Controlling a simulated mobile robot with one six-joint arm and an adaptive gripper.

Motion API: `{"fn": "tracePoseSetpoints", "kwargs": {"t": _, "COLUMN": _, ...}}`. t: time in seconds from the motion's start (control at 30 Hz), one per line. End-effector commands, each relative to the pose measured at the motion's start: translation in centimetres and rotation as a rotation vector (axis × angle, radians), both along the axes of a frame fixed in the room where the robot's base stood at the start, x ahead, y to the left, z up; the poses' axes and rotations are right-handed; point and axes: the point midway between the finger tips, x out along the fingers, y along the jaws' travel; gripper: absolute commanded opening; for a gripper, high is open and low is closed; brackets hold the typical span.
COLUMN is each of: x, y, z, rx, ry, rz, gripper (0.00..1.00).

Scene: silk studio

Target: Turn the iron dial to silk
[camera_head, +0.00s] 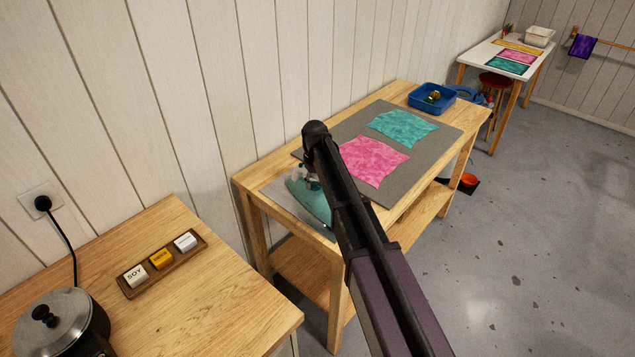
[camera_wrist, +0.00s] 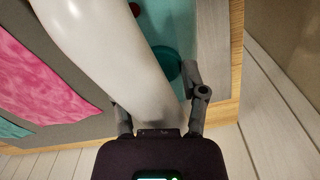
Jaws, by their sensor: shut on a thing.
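The iron (camera_head: 311,203) is teal and rests at the near left end of the workbench, partly hidden by my arm in the head view. In the wrist view its white handle (camera_wrist: 110,55) crosses in front of my gripper (camera_wrist: 160,85), over the teal body (camera_wrist: 180,22). The teal round dial (camera_wrist: 165,62) shows partly beside the handle, against my right finger. My left fingertip is hidden behind the handle. My gripper is shut on the dial. The dial's markings cannot be read.
A grey mat (camera_head: 443,146) holds a pink cloth (camera_head: 373,160) and a teal cloth (camera_head: 403,128). A blue tray (camera_head: 447,106) stands at the bench's far end. The nearer table has a pot (camera_head: 62,325) and a wooden tray with labelled blocks (camera_head: 160,257). A panelled wall runs behind the bench.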

Motion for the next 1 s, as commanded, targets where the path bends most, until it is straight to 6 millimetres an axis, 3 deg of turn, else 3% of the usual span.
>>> {"fn": "tracePoseSetpoints", "kwargs": {"t": 0.7, "x": -0.15, "y": 0.49, "z": -0.1, "rx": 0.009, "ry": 0.001, "rz": 0.506, "gripper": 0.07}}
{"fn": "tracePoseSetpoints", "kwargs": {"t": 1.0, "x": -0.19, "y": 0.52, "z": -0.1, "rx": 0.008, "ry": 0.001, "rz": 0.61, "gripper": 0.07}}
